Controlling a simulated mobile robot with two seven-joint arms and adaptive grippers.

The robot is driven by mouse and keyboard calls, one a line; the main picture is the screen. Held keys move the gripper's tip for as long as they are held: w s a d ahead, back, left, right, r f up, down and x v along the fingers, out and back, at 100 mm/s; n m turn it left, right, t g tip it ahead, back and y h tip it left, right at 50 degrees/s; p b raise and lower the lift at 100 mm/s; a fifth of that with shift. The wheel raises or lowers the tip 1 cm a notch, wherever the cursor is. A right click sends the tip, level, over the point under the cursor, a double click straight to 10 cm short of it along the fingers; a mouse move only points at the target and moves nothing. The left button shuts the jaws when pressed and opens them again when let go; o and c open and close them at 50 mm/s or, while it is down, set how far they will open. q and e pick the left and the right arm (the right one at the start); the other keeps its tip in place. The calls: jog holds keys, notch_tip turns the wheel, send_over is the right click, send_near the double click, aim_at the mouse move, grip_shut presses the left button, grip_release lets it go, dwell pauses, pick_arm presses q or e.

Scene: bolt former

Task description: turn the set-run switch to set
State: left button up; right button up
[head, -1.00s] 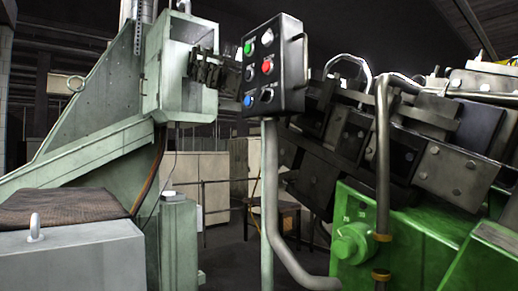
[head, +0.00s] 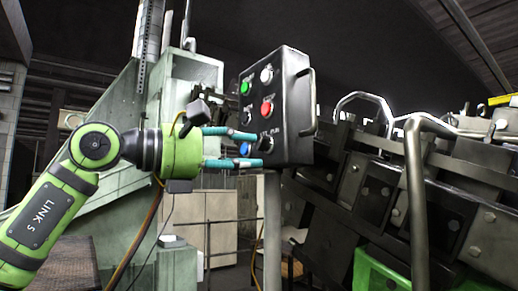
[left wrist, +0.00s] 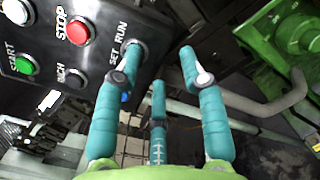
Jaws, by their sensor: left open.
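The set-run switch (head: 265,143) is a dark rotary knob at the lower right of the black control box's face (head: 288,120). In the left wrist view the switch (left wrist: 143,45) sits beside its SET RUN label and is partly hidden by a fingertip; its setting is not clear. My left gripper (head: 252,149), with teal fingers, is open in front of the box's lower part. In the left wrist view the gripper (left wrist: 160,55) has one fingertip over the switch and another to the right of the box. Contact cannot be told. My right gripper is not in view.
The box also carries a green START button (left wrist: 26,66), a red STOP button (left wrist: 80,31), an INCH switch (left wrist: 75,78) and a blue button (head: 246,149). A grey post (head: 272,220) stands below it. Dark machinery and a bent pipe (head: 415,190) crowd the right.

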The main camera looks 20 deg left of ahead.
aim_at(265, 144)
pick_arm(q)
jog(key=s+a+r+t+y, duration=0.1)
jog(key=a+r+y, duration=0.1)
jog(key=a+r, duration=0.15)
jog(key=p+x, duration=0.3)
jog(key=x, duration=0.3)
jog(key=shift+w+d+f, duration=0.2)
jog(key=shift+f, duration=0.05)
grip_shut()
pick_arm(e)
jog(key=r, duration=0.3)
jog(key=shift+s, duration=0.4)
